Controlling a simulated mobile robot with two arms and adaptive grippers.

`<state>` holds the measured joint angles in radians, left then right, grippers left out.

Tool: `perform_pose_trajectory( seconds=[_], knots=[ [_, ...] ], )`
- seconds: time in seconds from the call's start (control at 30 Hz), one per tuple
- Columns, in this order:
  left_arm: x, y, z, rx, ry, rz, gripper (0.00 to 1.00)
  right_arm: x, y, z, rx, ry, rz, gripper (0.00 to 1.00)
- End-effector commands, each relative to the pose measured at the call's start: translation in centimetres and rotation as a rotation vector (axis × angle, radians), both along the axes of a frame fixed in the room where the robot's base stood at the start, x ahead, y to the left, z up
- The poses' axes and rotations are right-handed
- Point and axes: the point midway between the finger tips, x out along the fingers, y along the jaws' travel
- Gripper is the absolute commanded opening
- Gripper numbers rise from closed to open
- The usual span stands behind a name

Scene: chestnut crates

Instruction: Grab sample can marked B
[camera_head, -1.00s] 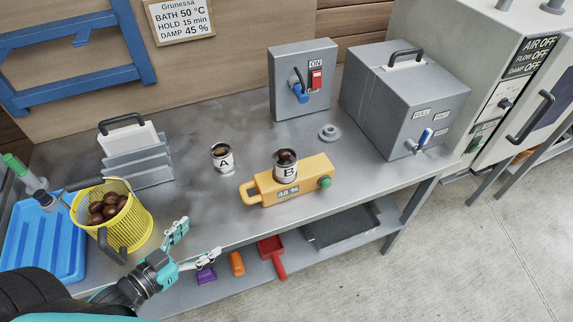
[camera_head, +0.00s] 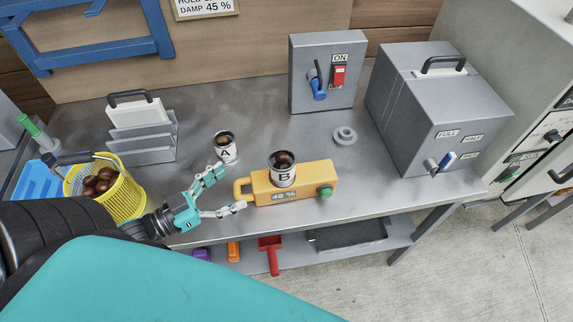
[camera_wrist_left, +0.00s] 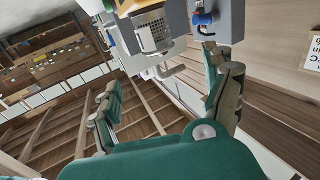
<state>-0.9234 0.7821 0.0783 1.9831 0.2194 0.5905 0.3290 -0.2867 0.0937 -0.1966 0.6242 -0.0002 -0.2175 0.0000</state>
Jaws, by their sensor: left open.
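Sample can B (camera_head: 283,169) is a small silver can with a white label marked B and brown chestnuts in its top. It stands upright on the yellow moisture meter (camera_head: 304,186), which reads about 48 %. A similar can A (camera_head: 225,148) stands on the bench to its left. My left gripper (camera_head: 229,190) is open and empty, left of the meter's handle, with its fingers pointing right towards it. Can B is apart from the fingers. My right gripper is not in view.
A yellow basket (camera_head: 126,203) of chestnuts stands at the left, close to my left arm. A switch box (camera_head: 305,58), a grey ring (camera_head: 345,136) and a large grey box (camera_head: 405,105) stand behind and right. A slotted rack (camera_head: 143,156) stands at the back left.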

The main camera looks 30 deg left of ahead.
Motion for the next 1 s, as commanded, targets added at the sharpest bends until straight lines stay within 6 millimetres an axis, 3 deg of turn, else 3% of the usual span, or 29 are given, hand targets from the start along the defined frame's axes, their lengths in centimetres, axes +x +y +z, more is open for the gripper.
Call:
perform_pose_trajectory(
  seconds=[0.1,0.2,0.4,0.6,1.0],
  knots=[
    [2.3,-1.1,0.3,-0.002,-0.007,0.0,0.84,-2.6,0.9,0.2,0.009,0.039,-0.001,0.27],
    [3.9,-2.1,0.4,-0.001,-0.006,0.0,0.84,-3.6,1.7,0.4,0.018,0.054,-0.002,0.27],
    [6.8,-3.6,0.3,-0.001,-0.004,0.001,0.84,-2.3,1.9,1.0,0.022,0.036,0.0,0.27],
    [8.0,-4.3,0.1,0.0,-0.001,0.0,0.84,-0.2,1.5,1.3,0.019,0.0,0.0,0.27],
    [11.9,-6.8,0.3,0.0,-0.001,0.001,0.84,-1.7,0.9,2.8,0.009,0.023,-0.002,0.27]
  ],
)
